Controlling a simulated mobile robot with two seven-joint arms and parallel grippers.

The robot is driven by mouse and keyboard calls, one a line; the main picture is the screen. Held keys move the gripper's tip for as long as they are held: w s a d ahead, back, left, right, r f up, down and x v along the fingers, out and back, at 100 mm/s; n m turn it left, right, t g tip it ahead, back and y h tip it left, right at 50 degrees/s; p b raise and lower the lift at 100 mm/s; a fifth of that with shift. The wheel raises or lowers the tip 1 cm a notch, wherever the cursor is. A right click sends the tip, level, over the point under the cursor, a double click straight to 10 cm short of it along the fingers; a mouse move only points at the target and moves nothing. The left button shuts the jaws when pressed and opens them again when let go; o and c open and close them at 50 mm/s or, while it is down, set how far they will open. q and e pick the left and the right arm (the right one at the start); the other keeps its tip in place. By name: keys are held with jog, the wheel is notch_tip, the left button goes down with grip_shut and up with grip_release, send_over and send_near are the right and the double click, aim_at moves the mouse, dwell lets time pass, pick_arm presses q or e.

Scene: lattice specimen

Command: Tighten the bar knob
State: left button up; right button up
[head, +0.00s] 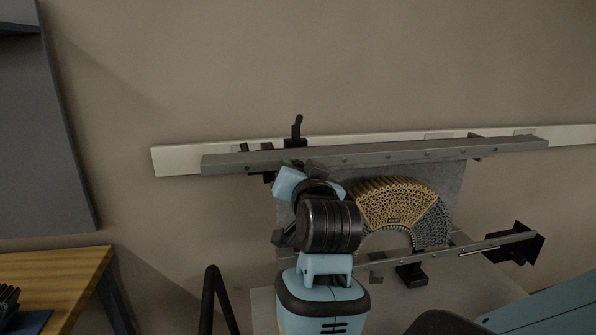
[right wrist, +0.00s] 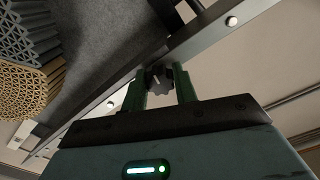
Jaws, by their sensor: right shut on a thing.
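The grey upper bar (head: 400,154) runs across the wall in the head view, above the specimen. It also crosses the right wrist view diagonally (right wrist: 205,42). A small dark lobed knob (right wrist: 158,82) sits at the bar's edge in the right wrist view. My right gripper (right wrist: 160,76) has its two green fingers shut on this knob, one on each side. In the head view my right arm covers the area below the bar's left part, and its fingertips and the knob cannot be made out. My left gripper is not in view.
An arched lattice specimen (head: 395,203), tan and grey, stands before a dark grey panel right of my arm. A lower bar (head: 485,247) with a black end piece (head: 516,242) lies below it. A wooden table (head: 50,272) is at lower left.

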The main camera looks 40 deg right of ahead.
jog(key=shift+r+m, duration=0.25)
jog(key=shift+m, duration=0.35)
jog(key=o, duration=1)
jog(key=shift+c, duration=0.2)
jog(key=shift+f, duration=0.15)
